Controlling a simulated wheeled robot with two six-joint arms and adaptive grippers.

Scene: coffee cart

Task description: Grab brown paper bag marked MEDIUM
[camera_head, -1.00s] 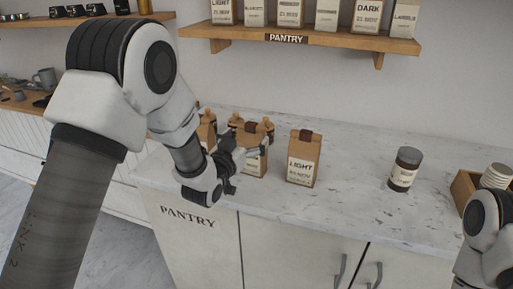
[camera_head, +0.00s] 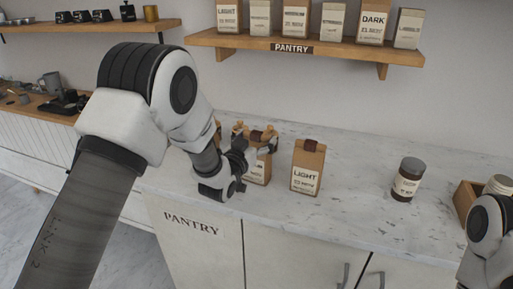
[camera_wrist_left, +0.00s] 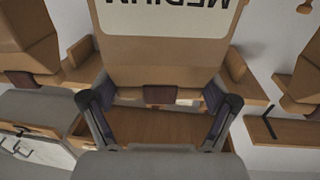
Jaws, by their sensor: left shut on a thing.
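The brown paper bag marked MEDIUM (camera_wrist_left: 165,48) fills the upper middle of the left wrist view, its label upside down there. In the head view this bag (camera_head: 262,170) stands on the marble counter, partly hidden by my left gripper (camera_head: 254,146). My left gripper is shut on the bag near its folded top, with one finger on each side, as the left wrist view (camera_wrist_left: 158,102) shows. My right gripper is out of view; only part of my right arm shows at the lower right.
A bag marked LIGHT (camera_head: 307,170) stands close on the right. Another bag (camera_head: 218,129) shows partly behind my left arm. A dark-lidded jar (camera_head: 408,180) and a wooden box (camera_head: 466,197) stand farther right. A pantry shelf (camera_head: 330,50) with several bags hangs above.

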